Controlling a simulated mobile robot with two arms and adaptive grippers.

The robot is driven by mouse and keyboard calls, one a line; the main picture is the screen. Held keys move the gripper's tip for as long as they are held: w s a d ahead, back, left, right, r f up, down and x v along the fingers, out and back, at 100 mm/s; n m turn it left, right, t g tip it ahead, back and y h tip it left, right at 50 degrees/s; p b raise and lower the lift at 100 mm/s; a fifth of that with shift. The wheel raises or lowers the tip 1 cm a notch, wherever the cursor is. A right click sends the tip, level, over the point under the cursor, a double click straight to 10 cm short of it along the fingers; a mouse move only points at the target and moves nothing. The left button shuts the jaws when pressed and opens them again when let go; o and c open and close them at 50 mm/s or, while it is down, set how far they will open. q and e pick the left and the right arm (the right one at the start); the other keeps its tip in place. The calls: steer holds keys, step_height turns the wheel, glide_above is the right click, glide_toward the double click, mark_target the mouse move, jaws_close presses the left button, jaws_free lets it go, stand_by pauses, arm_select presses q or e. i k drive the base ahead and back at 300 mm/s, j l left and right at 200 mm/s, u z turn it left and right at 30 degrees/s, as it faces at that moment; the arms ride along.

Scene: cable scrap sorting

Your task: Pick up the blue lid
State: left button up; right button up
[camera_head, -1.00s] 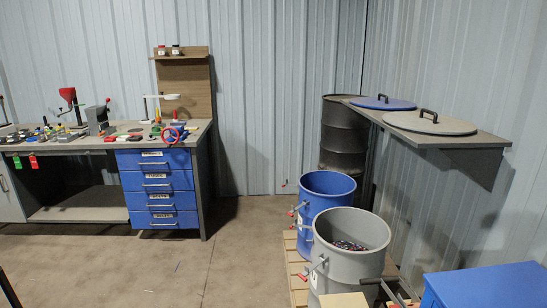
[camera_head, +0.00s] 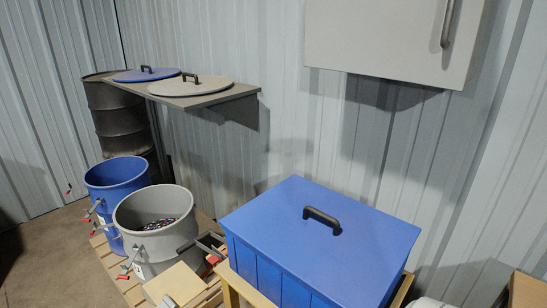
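A round blue lid (camera_head: 130,76) with a black handle lies on the far end of a wall shelf, partly behind a round grey lid (camera_head: 205,87), which also has a black handle. A blue box (camera_head: 310,250) with a flat blue top and a black handle (camera_head: 322,219) stands in front at the right. An open blue drum (camera_head: 117,195) and an open grey drum (camera_head: 150,235) stand below the shelf; dark bits lie in the grey one. Neither of my grippers is in view.
The grey shelf (camera_head: 225,98) juts from the corrugated wall. A dark drum (camera_head: 118,115) stands in the corner. A grey cabinet (camera_head: 385,40) hangs above the box. The drums stand on a wooden pallet (camera_head: 110,262). Bare floor (camera_head: 50,260) shows at the left.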

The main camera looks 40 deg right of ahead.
mark_target(350, 252)
steer(key=z, duration=1.85)
